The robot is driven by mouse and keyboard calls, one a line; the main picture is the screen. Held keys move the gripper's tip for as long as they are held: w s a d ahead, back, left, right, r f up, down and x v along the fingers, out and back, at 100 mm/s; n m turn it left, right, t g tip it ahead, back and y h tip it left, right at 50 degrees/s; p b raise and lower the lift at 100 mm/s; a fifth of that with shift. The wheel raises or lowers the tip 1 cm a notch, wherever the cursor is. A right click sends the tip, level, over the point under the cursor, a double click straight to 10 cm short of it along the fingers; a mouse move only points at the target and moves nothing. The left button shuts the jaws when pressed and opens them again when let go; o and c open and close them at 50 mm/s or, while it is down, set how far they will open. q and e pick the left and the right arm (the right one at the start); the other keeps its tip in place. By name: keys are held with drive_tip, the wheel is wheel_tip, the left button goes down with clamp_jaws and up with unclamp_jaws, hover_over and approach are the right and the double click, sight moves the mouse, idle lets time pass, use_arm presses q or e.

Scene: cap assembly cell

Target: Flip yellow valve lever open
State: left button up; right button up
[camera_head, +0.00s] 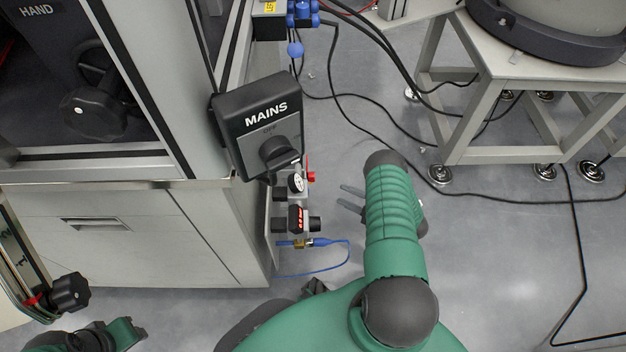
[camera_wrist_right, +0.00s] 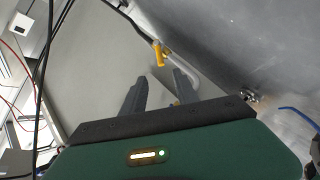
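The yellow valve lever (camera_wrist_right: 158,54) shows in the right wrist view on a pale pipe, beyond and between my right fingertips. A gap appears to separate it from them. I cannot make out the lever in the head view. My right gripper (camera_wrist_right: 160,78) is open, with two dark fingers apart and nothing between them. In the head view the right gripper's fingers (camera_head: 350,198) point left toward the cabinet's side fittings; my arm hides the rest of it. Part of my left arm's end (camera_head: 122,334) shows at the lower left; its fingers cannot be made out.
A grey cabinet (camera_head: 140,235) with a MAINS switch box (camera_head: 265,120) stands left of my right arm. A gauge (camera_head: 297,183) and a blue hose (camera_head: 345,250) stick out from its side. A frame table (camera_head: 475,110) stands at right. Cables cross the floor; some floor is clear.

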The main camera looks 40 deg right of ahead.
drive_tip(key=b+x, duration=0.7)
drive_tip(key=x, duration=0.6)
drive_tip(key=shift+w, duration=0.35)
drive_tip(key=shift+f, duration=0.15)
drive_tip(key=shift+c, duration=0.4)
clamp_jaws()
